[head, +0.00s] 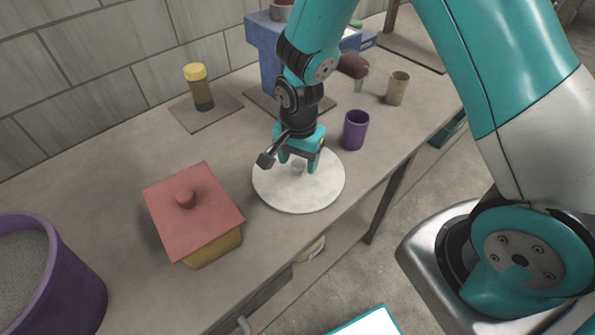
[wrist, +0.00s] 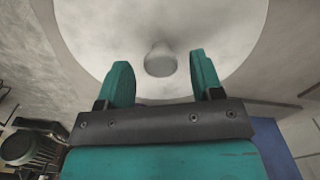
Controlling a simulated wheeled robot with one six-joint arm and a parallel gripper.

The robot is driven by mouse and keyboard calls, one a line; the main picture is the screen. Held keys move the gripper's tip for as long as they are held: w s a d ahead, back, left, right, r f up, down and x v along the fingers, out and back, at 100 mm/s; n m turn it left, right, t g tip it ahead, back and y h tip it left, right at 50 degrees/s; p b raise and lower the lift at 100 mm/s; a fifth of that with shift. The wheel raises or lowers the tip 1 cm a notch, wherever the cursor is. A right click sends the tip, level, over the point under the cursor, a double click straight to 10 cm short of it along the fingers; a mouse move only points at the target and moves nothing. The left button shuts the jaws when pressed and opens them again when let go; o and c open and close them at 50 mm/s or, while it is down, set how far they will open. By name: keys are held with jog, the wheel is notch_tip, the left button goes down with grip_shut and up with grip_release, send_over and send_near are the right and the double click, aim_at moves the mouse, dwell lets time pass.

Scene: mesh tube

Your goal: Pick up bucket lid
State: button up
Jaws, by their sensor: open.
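The bucket lid (head: 300,194) is a round white disc lying flat on the counter in the head view. Its small knob (wrist: 160,60) stands at the middle of the disc (wrist: 100,25) in the wrist view. My gripper (head: 299,165) is right above the lid, pointing down. Its two teal fingers (wrist: 160,78) are open, one on each side of the knob's line, with the knob just beyond the fingertips in the wrist view. Nothing is held. Whether the fingers touch the lid cannot be told.
A purple cup (head: 355,130) stands close to the lid's right. A red-lidded yellow box (head: 213,250) is at its left. A purple bucket (head: 70,295) is at the far left. A yellow-capped jar (head: 197,88), a tan cup (head: 397,88) and a blue machine (head: 262,50) stand farther back.

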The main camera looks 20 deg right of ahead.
notch_tip(320, 180, down, 2)
jog(key=shift+f, duration=0.1)
jog(key=c, duration=1)
